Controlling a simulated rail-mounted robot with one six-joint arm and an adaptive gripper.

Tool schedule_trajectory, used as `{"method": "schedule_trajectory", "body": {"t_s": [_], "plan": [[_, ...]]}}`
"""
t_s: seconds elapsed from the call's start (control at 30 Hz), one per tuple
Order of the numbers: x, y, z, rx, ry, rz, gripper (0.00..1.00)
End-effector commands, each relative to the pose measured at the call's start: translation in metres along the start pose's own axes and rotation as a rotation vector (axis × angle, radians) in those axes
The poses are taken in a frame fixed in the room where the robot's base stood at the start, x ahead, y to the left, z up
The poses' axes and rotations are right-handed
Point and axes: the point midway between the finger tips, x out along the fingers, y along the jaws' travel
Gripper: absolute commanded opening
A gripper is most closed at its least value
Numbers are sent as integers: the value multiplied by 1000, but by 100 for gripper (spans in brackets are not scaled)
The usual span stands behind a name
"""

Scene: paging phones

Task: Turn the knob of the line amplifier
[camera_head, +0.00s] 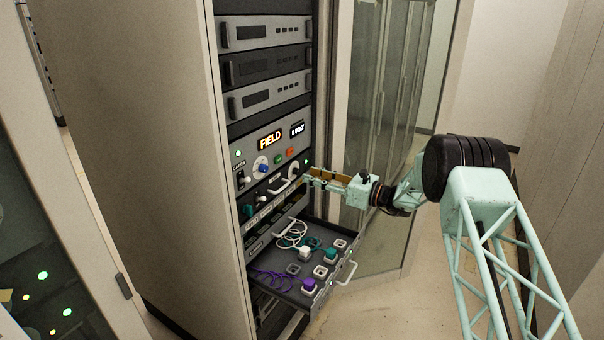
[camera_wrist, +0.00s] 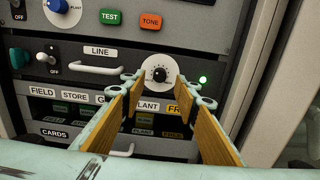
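The line amplifier panel (camera_wrist: 60,68), marked LINE, shows in the wrist view with a white handle. Its knob (camera_wrist: 158,74) is a small black knob on a white round dial. The dial also shows in the head view (camera_head: 293,168), just left of my gripper. My gripper (camera_wrist: 164,86) is open and empty, with its two fingers spread to the left and right of the knob. The wooden finger pads face each other. The fingertips overlap the dial's lower sides in the picture; I cannot tell whether they touch it. A green light (camera_wrist: 203,79) glows to the right.
A toggle switch (camera_wrist: 48,57) is at the left. Below are labelled card slots. An open drawer (camera_head: 262,288) with corded plugs juts out under my gripper. A glass-doored cabinet (camera_head: 375,100) stands to the right.

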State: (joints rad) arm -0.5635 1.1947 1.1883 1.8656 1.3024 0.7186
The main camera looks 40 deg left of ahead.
Motion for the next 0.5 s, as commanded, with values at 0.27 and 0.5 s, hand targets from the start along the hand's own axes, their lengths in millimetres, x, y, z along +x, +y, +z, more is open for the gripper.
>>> {"method": "schedule_trajectory", "body": {"t_s": [0.27,0.5], "plan": [[34,0,0,-1,0,1,29],[49,0,0,0,1,1,29]]}}
